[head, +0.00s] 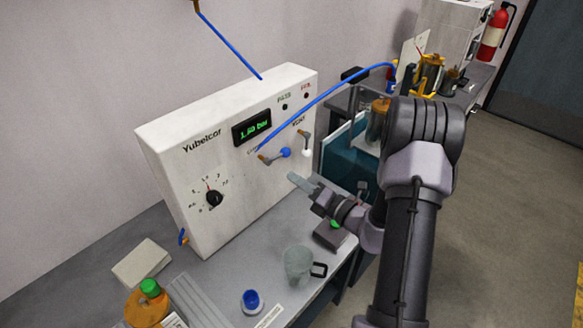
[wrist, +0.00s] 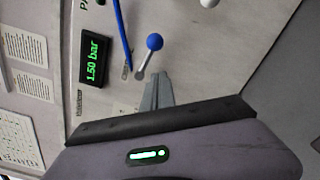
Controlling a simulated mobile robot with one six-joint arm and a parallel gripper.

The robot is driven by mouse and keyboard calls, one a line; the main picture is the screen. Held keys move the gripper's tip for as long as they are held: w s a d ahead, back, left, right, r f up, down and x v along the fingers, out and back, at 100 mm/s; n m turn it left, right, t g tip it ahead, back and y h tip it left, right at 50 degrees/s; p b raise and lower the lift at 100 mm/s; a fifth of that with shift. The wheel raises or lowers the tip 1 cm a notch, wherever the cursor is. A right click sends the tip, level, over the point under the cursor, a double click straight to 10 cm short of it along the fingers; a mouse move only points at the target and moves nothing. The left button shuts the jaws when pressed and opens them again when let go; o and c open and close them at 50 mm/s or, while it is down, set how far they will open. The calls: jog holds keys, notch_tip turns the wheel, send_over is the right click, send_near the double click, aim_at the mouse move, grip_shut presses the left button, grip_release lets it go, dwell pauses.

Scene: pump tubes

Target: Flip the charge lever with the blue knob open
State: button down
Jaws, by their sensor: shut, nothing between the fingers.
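The charge lever with the blue knob (head: 285,153) is on the front of the white pump panel (head: 228,130). In the head view the lever lies roughly sideways, with its knob at the right end. In the wrist view the blue knob (wrist: 154,42) and its metal arm are just beyond my fingertips. My gripper (head: 295,179) is shut and empty, in front of and slightly below the knob. In the wrist view its closed fingers (wrist: 157,92) point at the panel near the lever. A gap seems to remain, but I cannot tell exactly how wide.
A second lever with a white knob (head: 307,151) is just right of the blue one. A blue tube (head: 325,94) arches from the panel to the right. A clear beaker (head: 298,265) and a blue-capped container (head: 252,300) stand on the bench below. The display (head: 251,128) reads 1.50 bar.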

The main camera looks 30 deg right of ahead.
aim_at(285, 153)
jog(key=w, duration=0.1)
jog(key=w+r, duration=0.1)
jog(key=w, duration=0.1)
jog(key=w+d, duration=0.1)
jog(key=shift+w+r+b, duration=0.15)
jog(key=shift+r+b, duration=0.15)
jog(key=shift+b, duration=0.05)
jog(key=shift+w+d+r+n+p, duration=0.1)
jog(key=shift+w+r+n+p, duration=0.1)
jog(key=shift+r+p, duration=0.15)
jog(key=shift+w+d+r+n+p, duration=0.1)
jog(key=shift+r+n+p, duration=0.1)
jog(key=shift+r+p, duration=0.15)
jog(key=shift+d+r+p, duration=0.1)
jog(key=shift+r+p, duration=0.1)
jog(key=shift+p, duration=0.1)
